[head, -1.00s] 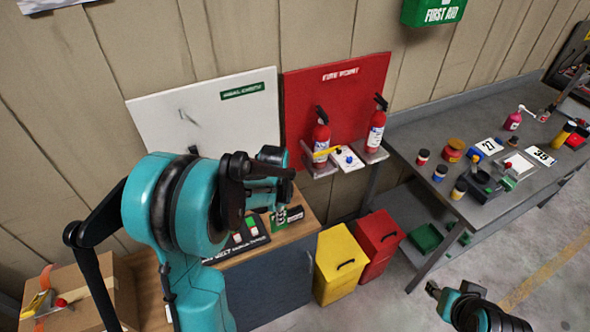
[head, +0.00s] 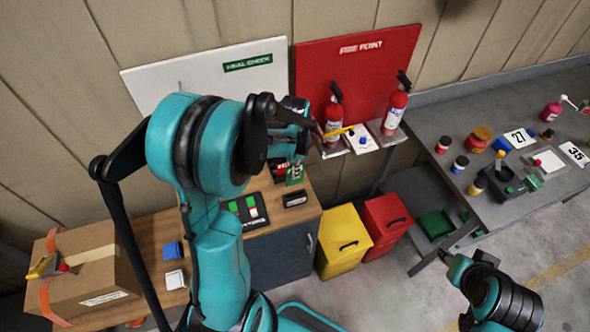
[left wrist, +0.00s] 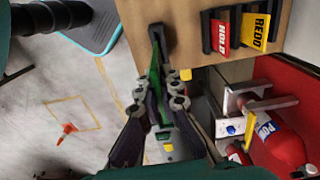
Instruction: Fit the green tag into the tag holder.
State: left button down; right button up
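A green tag with white lettering (head: 295,174) shows below my left gripper (head: 293,158) in the head view. In the left wrist view the green tag (left wrist: 154,78) is seen nearly edge-on between the fingers of my left gripper (left wrist: 160,95), which is closed on it. The black tag holder (head: 294,199) is a small block near the bench's front right corner. The holder also shows in the left wrist view (left wrist: 157,36), just beyond the tag; I cannot tell whether they touch. My right gripper (head: 452,262) is low at the right, its fingers unclear.
Fire extinguishers (head: 395,108) stand at the right. Yellow and red bins (head: 342,250) are below.

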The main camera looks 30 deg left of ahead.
aim_at(294, 181)
pick_arm(q)
jog(key=shift+f+b, duration=2.55)
jog(key=shift+f, duration=0.4)
jog(key=shift+b, duration=0.35)
jog(key=shift+f+b, duration=2.75)
jog(key=shift+f, duration=0.25)
jog(key=c, duration=2.1)
grip_release()
jog(key=o, duration=0.5)
jog(key=shift+c, duration=0.2)
